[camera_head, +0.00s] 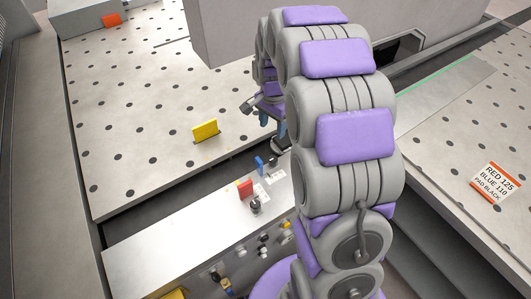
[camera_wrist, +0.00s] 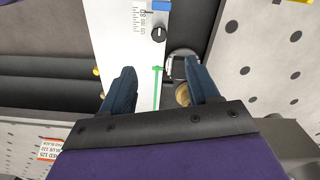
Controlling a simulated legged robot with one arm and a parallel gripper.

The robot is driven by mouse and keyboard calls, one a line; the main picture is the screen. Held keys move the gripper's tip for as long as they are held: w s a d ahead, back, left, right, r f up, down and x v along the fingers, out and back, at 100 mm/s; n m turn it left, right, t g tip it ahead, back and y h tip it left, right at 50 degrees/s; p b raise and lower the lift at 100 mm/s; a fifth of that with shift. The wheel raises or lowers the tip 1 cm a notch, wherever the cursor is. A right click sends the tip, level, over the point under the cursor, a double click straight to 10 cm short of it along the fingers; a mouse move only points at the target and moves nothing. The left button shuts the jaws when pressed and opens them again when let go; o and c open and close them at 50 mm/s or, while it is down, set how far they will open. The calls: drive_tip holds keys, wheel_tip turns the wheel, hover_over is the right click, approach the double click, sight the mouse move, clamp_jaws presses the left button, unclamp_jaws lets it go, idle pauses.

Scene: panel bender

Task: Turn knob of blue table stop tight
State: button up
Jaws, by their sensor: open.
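The blue table stop (camera_head: 260,163) stands on the pale metal strip in front of the perforated table, behind the red stop (camera_head: 245,189). In the wrist view a blue block (camera_wrist: 161,5) shows at the top edge, mostly cut off. A black knob (camera_wrist: 159,33) with a light pointer line sits just below it, beside a printed scale. My gripper (camera_wrist: 160,82) is open, its two dark blue fingers spread over the strip and pointing toward the knob. The knob is beyond the fingertips, not between them. In the head view my gripper (camera_head: 264,117) is partly hidden by my arm.
A round black fitting (camera_wrist: 183,64) lies close to the right finger, with a brownish round part partly hidden behind that finger. A green mark (camera_wrist: 157,70) is on the strip. A yellow block (camera_head: 205,130) stands on the perforated table (camera_head: 140,130). A sign (camera_head: 495,184) reads RED 125, BLUE 110, PAD BLACK.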

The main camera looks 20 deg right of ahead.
sight(273, 159)
wheel_tip(273, 159, down, 16)
drive_tip(key=shift+f+b, duration=0.25)
drive_tip(key=shift+b, duration=0.3)
drive_tip(key=shift+d+f, duration=0.25)
drive_tip(key=shift+f, duration=0.05)
drive_tip(key=c, duration=1)
